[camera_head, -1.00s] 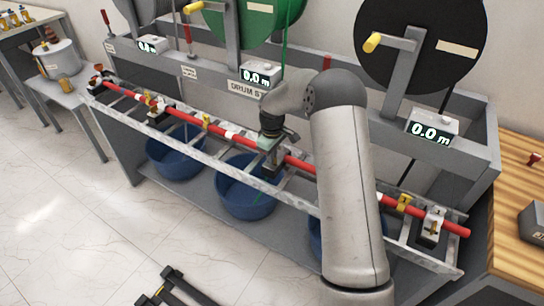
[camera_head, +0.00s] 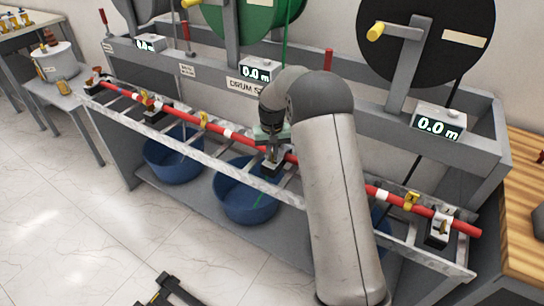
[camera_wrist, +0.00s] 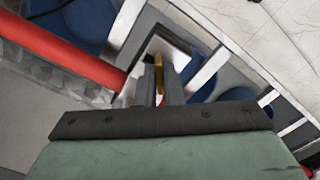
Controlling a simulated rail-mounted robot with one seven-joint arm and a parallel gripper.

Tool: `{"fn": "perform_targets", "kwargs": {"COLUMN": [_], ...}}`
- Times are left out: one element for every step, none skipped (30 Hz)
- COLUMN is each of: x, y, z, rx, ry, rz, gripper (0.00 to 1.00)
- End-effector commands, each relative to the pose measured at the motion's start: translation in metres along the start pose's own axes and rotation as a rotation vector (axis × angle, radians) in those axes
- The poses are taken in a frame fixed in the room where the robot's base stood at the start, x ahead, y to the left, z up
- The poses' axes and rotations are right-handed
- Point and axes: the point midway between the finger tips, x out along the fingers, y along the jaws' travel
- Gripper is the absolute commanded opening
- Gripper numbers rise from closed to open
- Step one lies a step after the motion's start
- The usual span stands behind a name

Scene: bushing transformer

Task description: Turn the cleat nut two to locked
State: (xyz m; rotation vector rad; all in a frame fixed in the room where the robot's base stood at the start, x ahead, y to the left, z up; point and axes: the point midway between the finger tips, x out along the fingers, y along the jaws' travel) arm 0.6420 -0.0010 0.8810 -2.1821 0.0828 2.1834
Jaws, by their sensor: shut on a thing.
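A red cable (camera_head: 228,134) runs along a grey ladder-like rack, held by several cleats. My gripper (camera_head: 273,156) points down at the middle cleat (camera_head: 276,167), just in front of the cable, and partly hides it. In the wrist view my gripper (camera_wrist: 160,86) has its two grey fingers close together on a brass-yellow nut (camera_wrist: 158,70). The nut's thin edge shows between the fingers, above the cleat's dark, square-edged body (camera_wrist: 178,42). The red cable (camera_wrist: 65,55) passes beside the fingers at the left. The nut's lock position cannot be read.
Another cleat (camera_head: 440,228) sits at the right end of the rack, and one (camera_head: 157,110) at the left. Blue tubs (camera_head: 245,193) stand below. Drums and meter boxes (camera_head: 438,122) stand behind. A wooden bench (camera_head: 525,190) is at the right.

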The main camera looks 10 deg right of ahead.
Motion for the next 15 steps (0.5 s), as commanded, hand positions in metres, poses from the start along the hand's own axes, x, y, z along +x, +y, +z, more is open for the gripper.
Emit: {"fn": "perform_targets", "kwargs": {"x": [0.0004,0.0003,0.0001,0.0000,-0.0001,-0.0002,-0.0003,-0.0004,-0.0005,-0.0006,-0.0007,-0.0008,-0.0009,-0.0009,-0.0010], "y": [-0.0004,-0.0003,-0.0007,-0.0008,-0.0007,-0.0006,-0.0006,-0.0004,-0.0004,-0.0007,-0.0009,-0.0006,-0.0003,-0.0002,-0.0004], "z": [-0.0007,-0.0007,-0.0007,-0.0008,-0.0008,-0.0008,-0.0008,-0.0008,-0.0008,-0.0007,-0.0007,-0.0007,-0.0007,-0.0007,-0.0007], "rx": [0.042,0.071,0.109,0.137,0.165,0.203,0.230,0.259,0.295,0.321,0.346,0.379,0.404,0.428,0.457], "ry": [0.003,0.003,0.004,0.004,0.004,0.004,0.004,0.003,0.003,0.003,0.003,0.003,0.003,0.003,0.003], "rz": [0.000,0.000,0.000,0.000,0.000,0.000,0.000,0.000,0.000,-0.001,-0.001,0.000,0.000,0.000,-0.001], "gripper": [0.00,0.00,0.00,0.00,0.00,0.00,0.00,0.00,0.00,0.00,0.00,0.00,0.00,0.00,0.00]}}
